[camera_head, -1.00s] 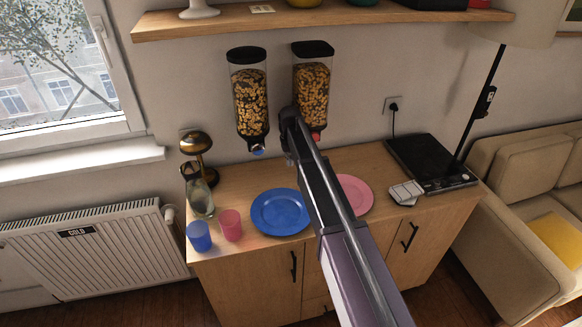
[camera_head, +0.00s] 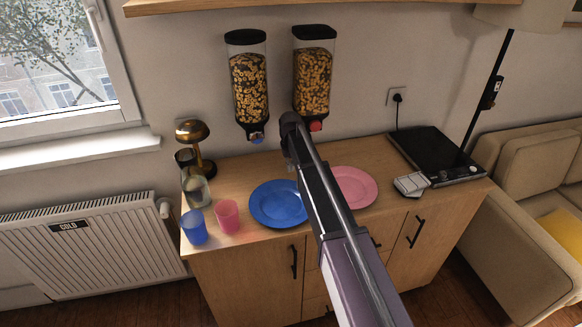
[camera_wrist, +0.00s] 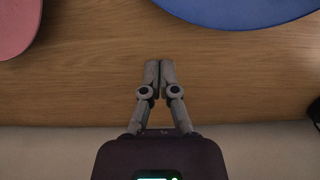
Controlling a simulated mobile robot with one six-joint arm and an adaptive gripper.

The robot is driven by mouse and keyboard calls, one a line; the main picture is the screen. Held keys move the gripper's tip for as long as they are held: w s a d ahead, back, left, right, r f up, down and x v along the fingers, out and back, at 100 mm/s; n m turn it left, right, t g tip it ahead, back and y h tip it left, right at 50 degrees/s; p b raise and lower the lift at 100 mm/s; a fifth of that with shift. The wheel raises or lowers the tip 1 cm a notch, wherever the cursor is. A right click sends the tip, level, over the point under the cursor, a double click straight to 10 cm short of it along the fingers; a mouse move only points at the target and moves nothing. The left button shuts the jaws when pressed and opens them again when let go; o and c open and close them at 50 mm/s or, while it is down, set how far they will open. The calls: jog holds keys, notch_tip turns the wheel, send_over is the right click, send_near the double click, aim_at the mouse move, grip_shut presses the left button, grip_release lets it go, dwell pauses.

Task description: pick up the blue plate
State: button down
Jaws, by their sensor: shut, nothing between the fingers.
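The blue plate (camera_head: 278,204) lies flat on the wooden cabinet top, left of my arm in the head view. In the wrist view part of the blue plate (camera_wrist: 240,8) shows at the top right, cut off by the frame edge. My gripper (camera_wrist: 160,64) is shut and empty above bare wood in the wrist view. It is apart from the blue plate, which lies ahead and to the right of the fingertips there. In the head view my arm hides the fingers.
A pink plate (camera_head: 353,188) lies right of my arm. Two cereal dispensers hang above. A black hob (camera_head: 436,157) is at right.

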aim_at(294, 178)
notch_tip(294, 178, down, 2)
jog(key=shift+f+b, duration=0.2)
jog(key=shift+b, duration=0.75)
jog(key=shift+s+d, duration=0.3)
jog(key=shift+s, duration=0.7)
jog(key=shift+s+d, duration=0.25)
jog(key=shift+s, duration=0.7)
jog(key=s, duration=0.2)
jog(key=s+d, duration=0.1)
jog(key=s, duration=0.1)
jog(key=s+d, duration=0.1)
jog(key=s, duration=0.2)
jog(key=shift+s, duration=0.1)
